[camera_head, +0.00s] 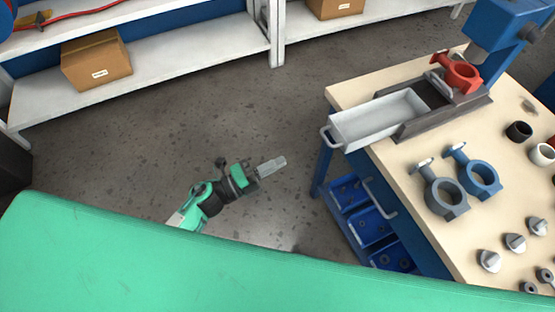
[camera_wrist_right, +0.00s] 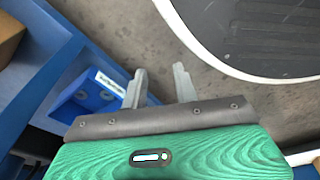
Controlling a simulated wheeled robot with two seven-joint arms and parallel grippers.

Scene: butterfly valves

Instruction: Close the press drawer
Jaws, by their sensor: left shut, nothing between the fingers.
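The press drawer (camera_head: 378,120) is a light grey open tray with a handle (camera_head: 331,136) at its left end. It sticks out of the press base (camera_head: 445,112) past the left edge of the table and looks empty. My left gripper (camera_head: 276,165) is shut and empty, over the floor to the left of the drawer and apart from it. My right gripper shows in the right wrist view (camera_wrist_right: 160,85). Its two fingers are apart with nothing between them. The drawer is not recognisable in that view.
The blue press (camera_head: 500,25) stands at the table's back, with a red valve body (camera_head: 459,73) on its base. Blue and grey valve bodies (camera_head: 478,175) and several small parts sit on the table (camera_head: 415,185). Blue bins (camera_head: 372,226) are below. Shelves with boxes (camera_head: 96,60) stand behind; floor between is clear.

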